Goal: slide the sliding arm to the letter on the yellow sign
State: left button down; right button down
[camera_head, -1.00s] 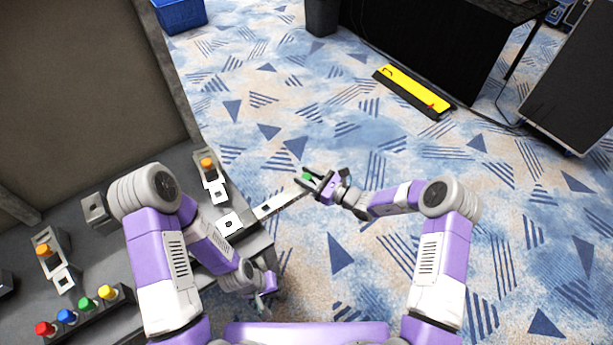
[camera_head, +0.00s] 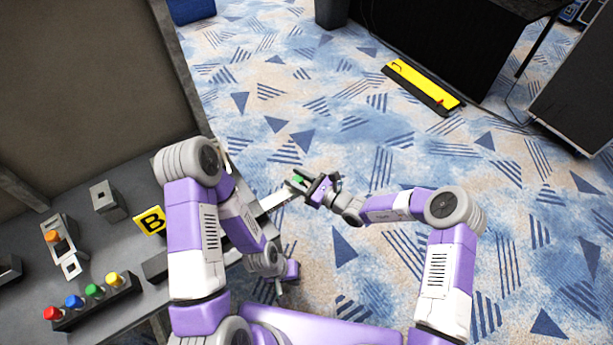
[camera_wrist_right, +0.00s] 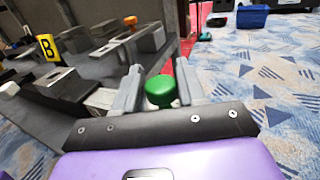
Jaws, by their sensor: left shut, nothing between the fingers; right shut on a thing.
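The yellow sign (camera_head: 150,221) with a black letter B stands on the grey panel. It also shows in the right wrist view (camera_wrist_right: 46,47). The sliding arm (camera_head: 274,200) is a pale bar reaching out past the panel's edge, with a green knob (camera_head: 300,178) at its outer end. My right gripper (camera_head: 299,182) is shut on the green knob, which shows between its fingers in the right wrist view (camera_wrist_right: 160,91). My left gripper (camera_head: 281,288) is shut and empty, low beside the panel's edge. My left arm hides part of the panel and the bar's inner end.
The grey panel (camera_head: 128,290) carries a row of red, blue, green and yellow knobs, an orange-knobbed fixture (camera_head: 58,245) and a grey block (camera_head: 107,200). Open carpet lies to the right. A yellow-and-black strip (camera_head: 423,85) lies on the floor further back.

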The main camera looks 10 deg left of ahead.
jog(key=c, duration=0.8)
grip_release()
jog(key=shift+d, duration=0.1)
jog(key=p+v, duration=0.1)
jog(key=v, duration=0.6)
jog(key=shift+s+d, duration=0.1)
jog(key=shift+d, duration=0.1)
